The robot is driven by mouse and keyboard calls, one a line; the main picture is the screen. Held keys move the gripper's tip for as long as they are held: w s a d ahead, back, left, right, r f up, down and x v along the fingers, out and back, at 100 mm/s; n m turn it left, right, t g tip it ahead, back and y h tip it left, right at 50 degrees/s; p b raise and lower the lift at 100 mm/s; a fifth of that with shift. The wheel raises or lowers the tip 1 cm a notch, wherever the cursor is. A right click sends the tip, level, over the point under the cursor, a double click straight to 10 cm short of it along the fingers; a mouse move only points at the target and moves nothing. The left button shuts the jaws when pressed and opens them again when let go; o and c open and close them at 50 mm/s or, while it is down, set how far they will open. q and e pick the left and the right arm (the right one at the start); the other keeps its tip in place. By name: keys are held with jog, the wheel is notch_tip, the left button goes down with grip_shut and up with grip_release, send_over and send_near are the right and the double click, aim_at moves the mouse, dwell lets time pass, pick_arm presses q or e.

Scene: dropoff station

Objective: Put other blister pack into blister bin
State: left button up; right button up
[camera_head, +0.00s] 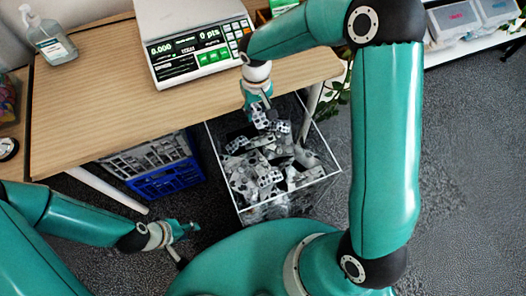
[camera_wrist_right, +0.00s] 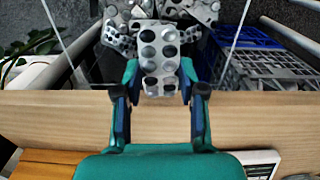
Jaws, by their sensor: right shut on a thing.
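My right gripper (camera_head: 257,99) is shut on a silver blister pack (camera_head: 260,118), at the table's front edge and over the far end of the blister bin (camera_head: 291,198). In the right wrist view the held blister pack (camera_wrist_right: 160,58) hangs between the two fingers of the right gripper (camera_wrist_right: 160,76), its round pockets facing the camera. The bin is a clear, white-rimmed box heaped with several blister packs (camera_head: 268,176). The held pack overlaps the heap in the picture, so I cannot tell whether it touches. My left gripper (camera_head: 184,230) is low at the left, apart from the bin; its jaws are unclear.
A wooden table (camera_head: 100,105) carries a white scale (camera_head: 195,45) and a sanitizer bottle (camera_head: 50,42). A blue crate (camera_head: 168,180) with grey contents stands under the table, left of the bin. Plant leaves (camera_head: 335,95) are close to the bin's right side. Carpet at the right is clear.

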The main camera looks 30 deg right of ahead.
aim_at(269, 158)
jog(key=shift+w+a, duration=0.1)
jog(key=shift+a, duration=0.15)
jog(key=shift+f+b, duration=0.15)
jog(key=shift+b, duration=0.3)
jog(key=m+b, duration=0.2)
jog(key=b, duration=0.1)
jog(key=d+f+m+b, duration=0.1)
jog(key=m+b, duration=0.2)
jog(key=s+m+b, duration=0.1)
jog(key=m+b, duration=0.1)
jog(key=shift+d+f+m+b, duration=0.15)
jog(key=shift+f+m+b, duration=0.1)
jog(key=shift+m+b, duration=0.15)
jog(key=s+f+m+b, duration=0.1)
jog(key=f+m+b, duration=0.2)
jog(key=f+b, duration=0.2)
jog(key=s+d+f+m+b, duration=0.1)
jog(key=f+m+b, duration=0.3)
jog(key=f, duration=0.5)
jog(key=s+f+m+b, duration=0.1)
jog(key=f+m+b, duration=0.2)
jog(key=f+b, duration=0.3)
jog(key=shift+s+d+f+m+b, duration=0.15)
jog(key=shift+s+f+m+b, duration=0.25)
jog(key=shift+b, duration=0.65)
